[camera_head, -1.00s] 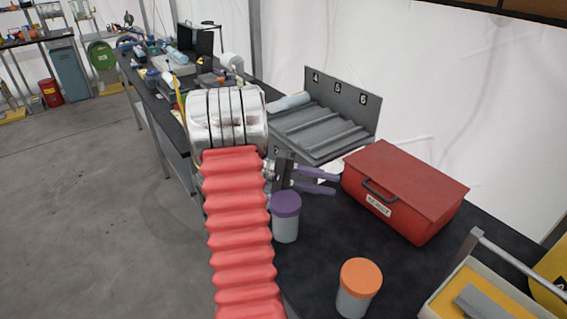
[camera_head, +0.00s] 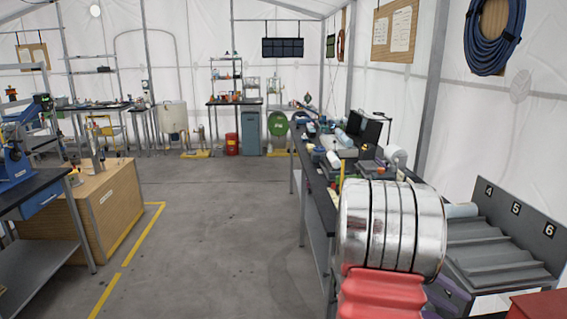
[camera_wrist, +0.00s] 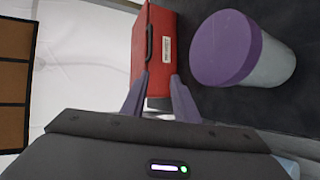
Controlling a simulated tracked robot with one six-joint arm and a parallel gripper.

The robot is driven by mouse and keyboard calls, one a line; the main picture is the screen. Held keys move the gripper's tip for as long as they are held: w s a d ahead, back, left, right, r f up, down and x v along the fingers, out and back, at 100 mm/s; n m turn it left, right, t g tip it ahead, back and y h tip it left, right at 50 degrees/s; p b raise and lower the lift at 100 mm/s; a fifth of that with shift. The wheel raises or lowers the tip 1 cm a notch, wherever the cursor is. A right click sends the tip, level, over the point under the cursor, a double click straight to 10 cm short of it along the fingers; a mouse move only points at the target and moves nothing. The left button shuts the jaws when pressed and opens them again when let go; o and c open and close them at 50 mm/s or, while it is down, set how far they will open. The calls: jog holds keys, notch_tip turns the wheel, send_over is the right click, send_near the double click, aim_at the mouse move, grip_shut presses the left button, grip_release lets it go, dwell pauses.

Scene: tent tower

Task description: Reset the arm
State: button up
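My arm, with a red ribbed sleeve and a silver ringed joint, rises at the lower right of the head view and hides most of my gripper. My gripper (camera_wrist: 159,77) shows in the wrist view with its two purple fingers apart and nothing between them. A red toolbox (camera_wrist: 153,45) with a dark handle lies beyond the fingertips. A jar with a purple lid (camera_wrist: 226,48) stands to the right of the fingers, apart from them.
A grey ramped rack (camera_head: 515,228) numbered 4, 5, 6 stands right of my arm. The red toolbox's edge (camera_head: 540,305) shows at the lower right corner. A cluttered workbench (camera_head: 318,190) lies behind the arm. A wooden crate (camera_head: 105,205) stands left. The middle floor is clear.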

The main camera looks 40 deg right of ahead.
jog(key=w+a+r+n+t+h, duration=0.1)
jog(key=w+a+n+t, duration=0.3)
jog(key=w+a, duration=0.5)
jog(key=w+a+r+n+t, duration=0.2)
jog(key=w+a+t, duration=0.4)
jog(key=a, duration=0.4)
jog(key=w+a+n+t+y, duration=0.2)
jog(key=a+n+t, duration=0.1)
jog(key=a, duration=1.2)
jog(key=w+a+r+n+t+y, duration=0.1)
jog(key=w+a+n+t+y, duration=0.1)
jog(key=a, duration=1.3)
jog(key=n+t+y, duration=0.1)
jog(key=n+t, duration=0.1)
jog(key=t, duration=0.1)
jog(key=shift+w, duration=0.35)
